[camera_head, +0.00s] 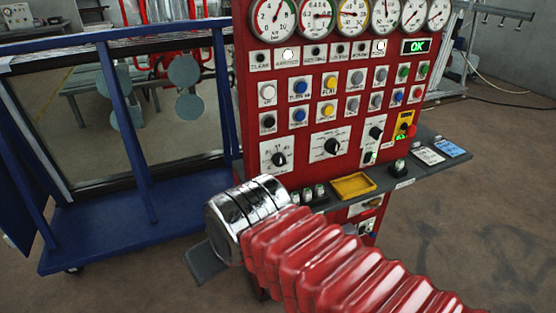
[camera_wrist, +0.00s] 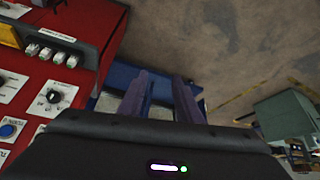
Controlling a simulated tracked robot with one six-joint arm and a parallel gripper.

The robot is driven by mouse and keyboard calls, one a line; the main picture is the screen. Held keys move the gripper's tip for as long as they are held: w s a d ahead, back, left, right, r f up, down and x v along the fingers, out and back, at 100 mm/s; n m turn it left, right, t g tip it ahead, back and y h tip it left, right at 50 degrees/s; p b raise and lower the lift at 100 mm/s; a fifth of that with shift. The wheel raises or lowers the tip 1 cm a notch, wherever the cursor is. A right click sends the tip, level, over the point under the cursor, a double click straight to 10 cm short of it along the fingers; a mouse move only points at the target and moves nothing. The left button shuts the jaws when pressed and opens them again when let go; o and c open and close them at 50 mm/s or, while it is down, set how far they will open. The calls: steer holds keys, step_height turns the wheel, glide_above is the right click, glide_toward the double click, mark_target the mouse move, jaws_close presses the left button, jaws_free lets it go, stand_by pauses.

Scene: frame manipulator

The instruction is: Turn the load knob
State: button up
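The red control panel (camera_head: 312,110) carries several black rotary knobs on white plates: a lower-left knob (camera_head: 278,159), a middle knob (camera_head: 331,146) and a right knob (camera_head: 375,132). Their labels are too small to read, so I cannot tell which is the load knob. In the wrist view a knob with a dial scale (camera_wrist: 53,96) sits on the panel, left of my gripper (camera_wrist: 163,78). The two fingers are apart with nothing seen between them. My gripper touches no knob. In the head view my silver wrist and red sleeve hide the fingers.
A grey shelf (camera_head: 335,202) juts out below the knobs, holding a yellow tray (camera_head: 353,186) and small bottles (camera_head: 307,194). Gauges (camera_head: 318,16) and coloured buttons (camera_head: 330,83) fill the upper panel. A blue frame cart (camera_head: 140,232) stands left. Floor at right is clear.

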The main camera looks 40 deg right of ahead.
steer(key=shift+w+a, duration=0.1)
steer(key=shift+w, duration=0.35)
steer(key=o, duration=0.3)
steer(key=shift+w+d, duration=0.2)
steer(key=shift+w, duration=0.05)
steer(key=shift+o, duration=1.3)
steer(key=w+d+f+n+t+h, duration=0.1)
steer(key=w+d+t+h, duration=0.1)
steer(key=w+d, duration=0.7)
steer(key=shift+d+h, duration=0.3)
steer(key=shift+d, duration=0.1)
steer(key=w+d+f+n+t+h, duration=0.1)
steer(key=w+d+f+n+t, duration=0.15)
steer(key=d, duration=0.45)
steer(key=w+d+f+n+t, duration=0.1)
steer(key=w+d+f, duration=0.15)
steer(key=d, duration=0.35)
steer(key=w+d+f+n+t+h, duration=0.1)
steer(key=w+d+n+t, duration=0.15)
steer(key=d, duration=0.45)
steer(key=s+d+f+n+t+y, duration=0.1)
steer(key=s+d+f+n+t, duration=0.1)
steer(key=s, duration=0.4)
steer(key=shift+d+f+t, duration=0.45)
steer(key=shift+d+t, duration=0.5)
steer(key=shift+t, duration=0.05)
steer(key=shift+w, duration=0.2)
